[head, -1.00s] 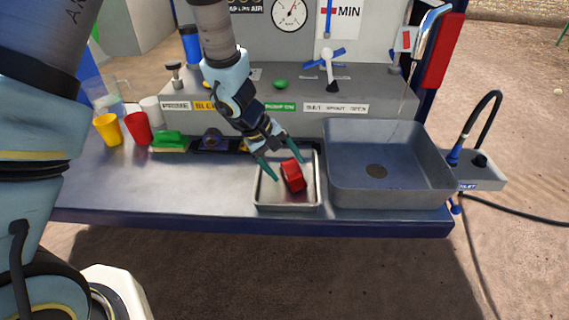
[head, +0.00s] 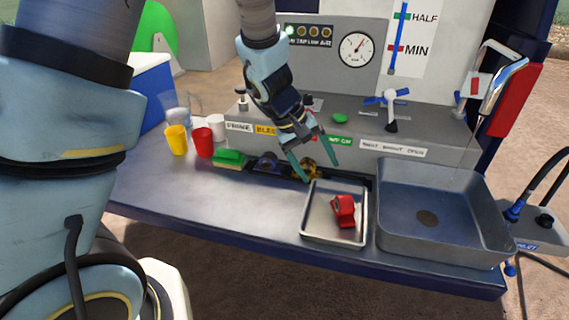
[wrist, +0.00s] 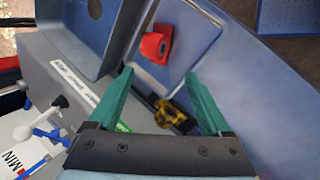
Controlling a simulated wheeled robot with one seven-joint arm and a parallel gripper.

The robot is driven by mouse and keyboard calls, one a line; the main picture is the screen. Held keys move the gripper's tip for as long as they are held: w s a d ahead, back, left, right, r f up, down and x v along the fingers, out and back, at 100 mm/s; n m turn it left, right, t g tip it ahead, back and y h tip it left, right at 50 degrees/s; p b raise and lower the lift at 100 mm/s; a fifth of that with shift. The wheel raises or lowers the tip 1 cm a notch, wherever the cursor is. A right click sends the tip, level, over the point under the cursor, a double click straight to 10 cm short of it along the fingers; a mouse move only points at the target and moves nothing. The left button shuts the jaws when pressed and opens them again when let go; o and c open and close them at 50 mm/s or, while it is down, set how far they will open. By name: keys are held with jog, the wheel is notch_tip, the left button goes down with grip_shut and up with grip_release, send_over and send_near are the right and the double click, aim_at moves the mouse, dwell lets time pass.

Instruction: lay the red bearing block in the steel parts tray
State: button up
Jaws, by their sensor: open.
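The red bearing block (head: 344,211) lies inside the steel parts tray (head: 318,240), toward the tray's right side, and nothing holds it. In the wrist view the red block (wrist: 156,47) shows beyond my fingertips, on the floor of the tray (wrist: 196,25). My gripper (head: 318,174) is open and empty, above the back edge of the tray and apart from the block. Its two green fingers (wrist: 158,72) are spread wide in the wrist view.
A deep grey sink (head: 440,190) stands right of the tray. Behind the tray, a dark holder has a yellowish part (head: 306,169). A green sponge (head: 230,158), red cup (head: 203,142) and yellow cup (head: 176,140) stand left. The bench front left of the tray is clear.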

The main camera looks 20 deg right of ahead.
jog(key=w+a+r+n+t, duration=0.1)
jog(key=w+a+r+t, duration=0.2)
jog(key=w+a, duration=0.45)
jog(key=w+a+r+t, duration=0.2)
jog(key=w+a+t, duration=0.2)
jog(key=w+a, duration=0.3)
jog(key=w+a+r+n+y, duration=0.15)
jog(key=a+y, duration=0.25)
jog(key=a, duration=0.9)
jog(key=s+a+m+g, duration=0.1)
jog(key=s+a+g, duration=0.2)
jog(key=s+a, duration=0.5)
jog(key=shift+s+a+f+y, duration=0.25)
jog(key=shift+s+y, duration=0.15)
jog(key=shift+s, duration=0.4)
